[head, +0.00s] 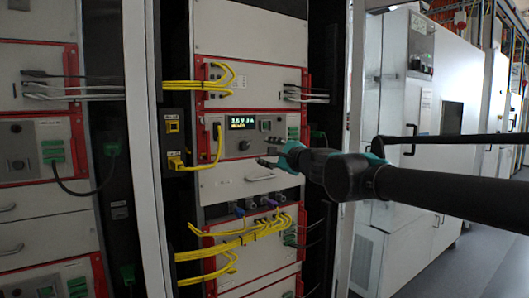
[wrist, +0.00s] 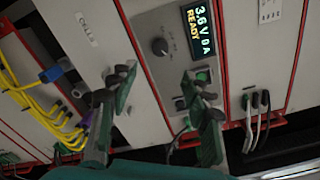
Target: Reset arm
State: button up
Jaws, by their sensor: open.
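My gripper (head: 270,158) is in front of the battery cycler rack in the head view. In the wrist view its two dark green fingers (wrist: 158,80) are apart, with nothing held between them. The cycler's control panel (head: 258,135) shows a lit display (head: 242,123), which reads 3.6 V 0 A READY in the wrist view (wrist: 201,30). A black knob (wrist: 159,47) sits beside the display. A green button (wrist: 203,75) is partly hidden behind the right finger. I cannot tell whether the fingers touch the panel.
Yellow cables (head: 240,238) with blue and purple plugs hang below the panel. Grey cables (wrist: 250,120) are plugged in at its right in the wrist view. A white rack post (head: 143,150) stands left. White cabinets (head: 400,95) stand right, behind my arm.

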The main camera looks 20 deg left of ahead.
jog(key=s+d+f+n+g+h, duration=0.15)
jog(key=d+f+n, duration=0.25)
jog(key=d+f, duration=0.5)
jog(key=s+d+f+n+g+h, duration=0.1)
jog(key=s+d+f+n+h, duration=0.3)
jog(key=f, duration=0.9)
jog(key=s+d+f+n+g+h, duration=0.15)
jog(key=d+f+n, duration=0.25)
jog(key=d+f, duration=0.6)
jog(key=s+d+f+n+g+h, duration=0.1)
jog(key=s+d+f+h, duration=0.2)
jog(key=s+d+f, duration=0.3)
jog(key=s+d+f+n+g+h, duration=0.1)
jog(key=s+d+f+g+h, duration=0.1)
jog(key=s+d+f, duration=0.5)
jog(key=d+f+h, duration=0.1)
jog(key=d+f, duration=0.3)
jog(key=d, duration=0.2)
jog(key=shift+f+g+h, duration=0.25)
jog(key=shift+g+h, duration=0.05)
